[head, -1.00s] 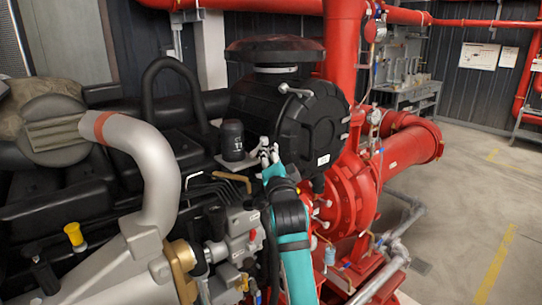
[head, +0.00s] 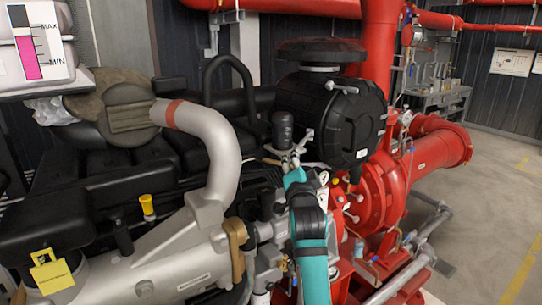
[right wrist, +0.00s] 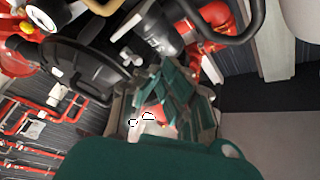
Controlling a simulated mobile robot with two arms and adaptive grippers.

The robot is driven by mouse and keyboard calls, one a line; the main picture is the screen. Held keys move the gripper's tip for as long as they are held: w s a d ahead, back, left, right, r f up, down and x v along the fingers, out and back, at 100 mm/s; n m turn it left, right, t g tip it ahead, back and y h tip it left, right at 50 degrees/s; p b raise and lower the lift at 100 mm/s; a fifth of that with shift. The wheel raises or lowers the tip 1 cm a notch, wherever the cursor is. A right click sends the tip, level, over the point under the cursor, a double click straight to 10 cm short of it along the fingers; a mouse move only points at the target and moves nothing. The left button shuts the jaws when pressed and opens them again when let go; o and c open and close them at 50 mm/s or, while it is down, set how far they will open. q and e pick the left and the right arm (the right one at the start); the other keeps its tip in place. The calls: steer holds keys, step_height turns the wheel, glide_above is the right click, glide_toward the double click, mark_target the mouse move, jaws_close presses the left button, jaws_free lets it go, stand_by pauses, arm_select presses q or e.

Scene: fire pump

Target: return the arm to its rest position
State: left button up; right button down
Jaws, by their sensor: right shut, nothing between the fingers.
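My right arm (head: 310,230), teal and black, reaches up from the bottom middle of the head view over the engine. Its gripper (head: 288,158) is at the arm's far end, in front of and just below a black cylinder (head: 283,130) in the picture. The gripper is small there, but it is shut and empty. In the right wrist view its teal and grey fingers (right wrist: 172,98) are together, with the pump room behind. Whether it touches the engine cannot be told. My left gripper is not in view.
A black round housing (head: 340,115) and red pump (head: 385,190) stand right of the arm. A grey pipe with a red band (head: 205,140) curves on the left. A MAX/MIN gauge (head: 30,45) is at upper left. The floor (head: 490,190) is free at right.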

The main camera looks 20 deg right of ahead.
steer(key=s+f+n+g+y, duration=0.1)
steer(key=s+f+n+g, duration=0.1)
steer(key=s+f, duration=0.45)
steer(key=s+a+f+n+g+y, duration=0.1)
steer(key=s+f+n+g, duration=0.25)
steer(key=f, duration=0.65)
steer(key=s+f+n+g+y, duration=0.1)
steer(key=s+f+n+g, duration=0.1)
steer(key=s+f, duration=0.5)
steer(key=s+a+f+n+g+y, duration=0.1)
steer(key=s+a+f+n+g, duration=0.15)
steer(key=s+f, duration=0.45)
steer(key=s+a+f+n+g, duration=0.1)
steer(key=s+f+n+g, duration=0.2)
steer(key=s, duration=0.9)
steer(key=s+a+f+n+g+y, duration=0.1)
steer(key=s+f+n+g, duration=0.25)
steer(key=s, duration=0.55)
step_height(320, 180, down, 25)
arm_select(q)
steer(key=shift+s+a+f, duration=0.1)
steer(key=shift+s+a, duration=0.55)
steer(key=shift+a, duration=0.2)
arm_select(e)
steer(key=s+d+f+g, duration=0.2)
steer(key=s+f, duration=1.5)
steer(key=shift+s+d+f, duration=0.2)
steer(key=shift+s+d, duration=0.1)
steer(key=shift+s, duration=0.1)
